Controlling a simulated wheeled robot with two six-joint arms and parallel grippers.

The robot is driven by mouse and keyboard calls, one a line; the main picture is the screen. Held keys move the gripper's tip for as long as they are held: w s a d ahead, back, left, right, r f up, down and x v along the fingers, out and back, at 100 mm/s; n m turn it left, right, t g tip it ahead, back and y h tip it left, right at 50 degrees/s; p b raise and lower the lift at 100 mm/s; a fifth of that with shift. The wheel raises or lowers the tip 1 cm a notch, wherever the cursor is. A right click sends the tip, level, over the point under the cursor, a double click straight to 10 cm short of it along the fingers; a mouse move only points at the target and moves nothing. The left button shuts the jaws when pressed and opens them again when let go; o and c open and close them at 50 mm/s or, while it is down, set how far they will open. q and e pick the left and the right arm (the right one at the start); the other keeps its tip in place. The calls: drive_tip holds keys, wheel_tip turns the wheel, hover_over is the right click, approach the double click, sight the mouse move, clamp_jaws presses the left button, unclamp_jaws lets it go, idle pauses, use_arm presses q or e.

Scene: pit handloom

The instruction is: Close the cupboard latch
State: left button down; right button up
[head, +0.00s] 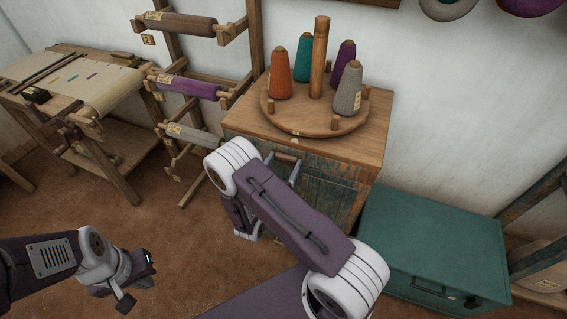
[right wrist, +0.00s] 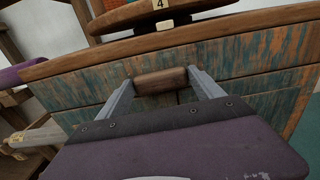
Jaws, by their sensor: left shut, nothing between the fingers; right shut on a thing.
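The cupboard (head: 340,190) has a wooden top and worn blue-green painted fronts, which also fill the right wrist view (right wrist: 245,68). Its latch, a short wooden bar (right wrist: 160,81), lies level across the front just below the top edge. My right gripper (head: 284,161) is shut on this bar, with one grey finger at each end of it. My own right arm hides much of the cupboard front in the head view. My left gripper (head: 138,281) is shut and empty, low over the floor at the lower left, well away from the cupboard.
A round wooden stand (head: 315,121) with several yarn cones sits on the cupboard. A teal chest (head: 435,235) stands to its right. A rack with yarn rolls (head: 187,87) is at its left, and a loom table (head: 85,80) is further left. Brown floor at lower left is clear.

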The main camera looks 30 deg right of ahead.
drive_tip(key=shift+n, duration=0.3)
drive_tip(key=n, duration=0.2)
drive_tip(key=n+p, duration=0.1)
drive_tip(key=n, duration=0.1)
drive_tip(key=shift+f, duration=0.4)
drive_tip(key=shift+s+d+f+n+p, duration=0.2)
drive_tip(key=shift+f+n+p, duration=0.15)
drive_tip(key=shift+n, duration=1.85)
drive_tip(key=shift+s+d+f+n+p, duration=0.15)
drive_tip(key=shift+s+f+n+p, duration=0.2)
drive_tip(key=shift+n, duration=1.85)
drive_tip(key=shift+s+d+f+n+p, duration=0.1)
drive_tip(key=shift+d+f+n+p, duration=0.25)
drive_tip(key=shift+n, duration=1.85)
drive_tip(key=shift+a+r, duration=0.1)
drive_tip(key=o, duration=1.4)
drive_tip(key=shift+c, duration=0.2)
